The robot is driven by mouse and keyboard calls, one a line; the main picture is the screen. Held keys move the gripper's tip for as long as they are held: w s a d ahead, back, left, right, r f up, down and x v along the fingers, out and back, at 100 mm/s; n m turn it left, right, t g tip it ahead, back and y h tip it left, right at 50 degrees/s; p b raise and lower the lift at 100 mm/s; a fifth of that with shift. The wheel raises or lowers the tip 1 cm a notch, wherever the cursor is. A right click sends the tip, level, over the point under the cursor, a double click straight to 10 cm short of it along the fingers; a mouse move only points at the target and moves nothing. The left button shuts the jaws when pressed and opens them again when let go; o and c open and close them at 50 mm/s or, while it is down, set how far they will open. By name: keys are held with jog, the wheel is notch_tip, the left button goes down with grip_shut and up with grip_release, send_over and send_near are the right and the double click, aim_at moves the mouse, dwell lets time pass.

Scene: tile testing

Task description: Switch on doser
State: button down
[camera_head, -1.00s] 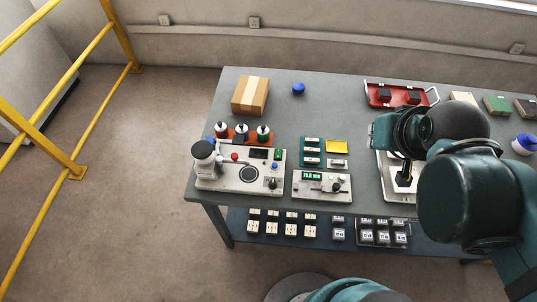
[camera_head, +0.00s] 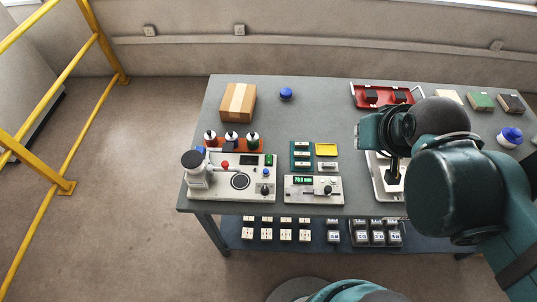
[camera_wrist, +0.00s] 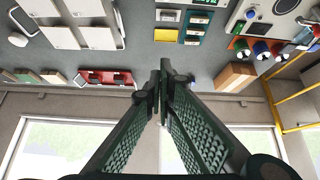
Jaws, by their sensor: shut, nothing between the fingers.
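A pale machine (camera_head: 226,190) with a dark-topped cylinder, a red knob, a black round plate and a green switch (camera_head: 269,159) stands at the bench's front left. A smaller pale unit (camera_head: 299,195) with a lit green display (camera_head: 303,181) and a dark knob stands to its right. I cannot tell by label which is the doser. My gripper (camera_head: 393,178) is over the right part of the bench, apart from both units and partly hidden by my arm. In the wrist view my gripper (camera_wrist: 163,76) has its fingertips together and empty; part of the pale machine (camera_wrist: 285,8) shows upper right.
A cardboard box (camera_head: 238,102), a blue round object (camera_head: 286,94) and a red tray (camera_head: 358,102) are further back. A yellow pad (camera_head: 326,149) lies mid-bench.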

jog(key=shift+w+a+n, duration=0.8)
jog(key=shift+a+n, duration=0.1)
jog(key=shift+a, duration=0.15)
jog(key=n+g+p, duration=0.3)
jog(key=n+g, duration=0.2)
jog(key=n, duration=0.9)
send_over(269, 157)
jog(key=s+d, duration=0.2)
jog(key=s, duration=0.1)
notch_tip(269, 157, down, 8)
jog(key=shift+w+a+f+n+p, duration=0.1)
jog(key=shift+a+f+n+p, duration=0.15)
jog(key=shift+a+n, duration=0.25)
jog(key=shift+w+a+f+n+p, duration=0.1)
jog(key=shift+a+f+n, duration=0.15)
jog(key=shift+a+n, duration=0.25)
jog(key=shift+f, duration=0.1)
jog(key=shift+w+f+b, duration=0.3)
jog(key=shift+w+f, duration=0.05)
jog(key=shift+f, duration=1.95)
jog(key=shift+w+f+b, duration=0.3)
jog(key=shift+f+b, duration=0.05)
jog(key=shift+f, duration=1.9)
jog(key=shift+w+f+b, duration=0.3)
jog(key=shift+w+f, duration=0.05)
jog(key=shift+f, duration=1.95)
jog(key=shift+g, duration=0.3)
